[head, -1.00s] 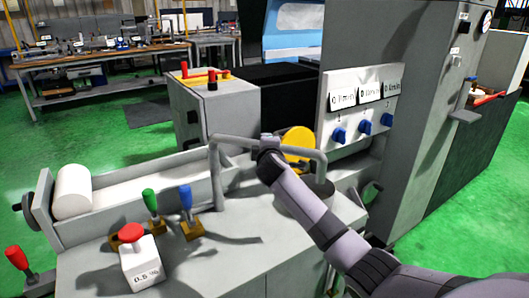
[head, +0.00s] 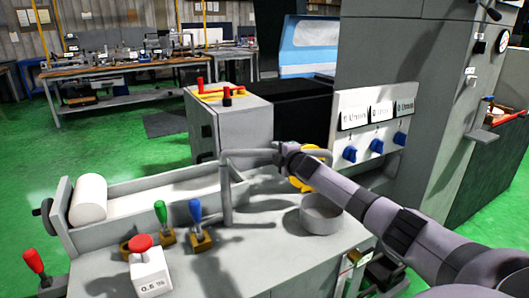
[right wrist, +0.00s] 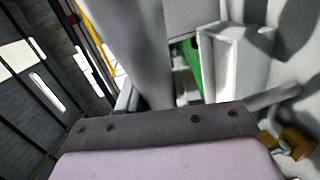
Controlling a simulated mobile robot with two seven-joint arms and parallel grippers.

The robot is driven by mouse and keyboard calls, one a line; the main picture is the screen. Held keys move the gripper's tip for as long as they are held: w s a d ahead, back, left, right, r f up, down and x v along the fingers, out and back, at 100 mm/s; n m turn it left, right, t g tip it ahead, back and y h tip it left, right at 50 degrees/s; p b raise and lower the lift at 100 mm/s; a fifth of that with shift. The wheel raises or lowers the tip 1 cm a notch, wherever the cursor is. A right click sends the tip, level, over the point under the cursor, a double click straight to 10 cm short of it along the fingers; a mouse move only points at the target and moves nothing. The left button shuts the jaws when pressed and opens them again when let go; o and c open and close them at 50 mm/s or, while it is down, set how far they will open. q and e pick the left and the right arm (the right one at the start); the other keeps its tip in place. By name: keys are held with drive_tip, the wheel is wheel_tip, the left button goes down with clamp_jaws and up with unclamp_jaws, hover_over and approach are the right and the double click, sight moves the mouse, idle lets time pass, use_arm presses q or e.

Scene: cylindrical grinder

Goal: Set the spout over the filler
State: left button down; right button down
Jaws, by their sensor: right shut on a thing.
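The spout (head: 226,190) is a grey bent pipe rising from the machine's top and turning into a level arm. My right gripper (head: 283,157) is shut on that level arm; the fingertips are small and partly hidden. The spout's far bend shows just beyond my right forearm, and its outlet end is hidden there. The filler (head: 322,214), a round grey cup, stands on the machine top, nearer than the spout's far bend and apart from it in the picture. In the right wrist view a grey pipe (right wrist: 132,45) fills the upper middle. My left gripper is out of view.
A yellow round part (head: 303,180) is behind my right arm. Green (head: 160,211) and blue (head: 195,210) levers and a red button box (head: 150,272) stand front left. A panel with blue knobs (head: 349,153) rises to the right.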

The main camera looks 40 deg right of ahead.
drive_tip(key=shift+w+d+r, duration=0.1)
drive_tip(key=shift+w+d, duration=0.05)
idle(0.4)
drive_tip(key=c, duration=0.8)
unclamp_jaws()
drive_tip(key=shift+c, duration=0.2)
drive_tip(key=shift+v, duration=3.55)
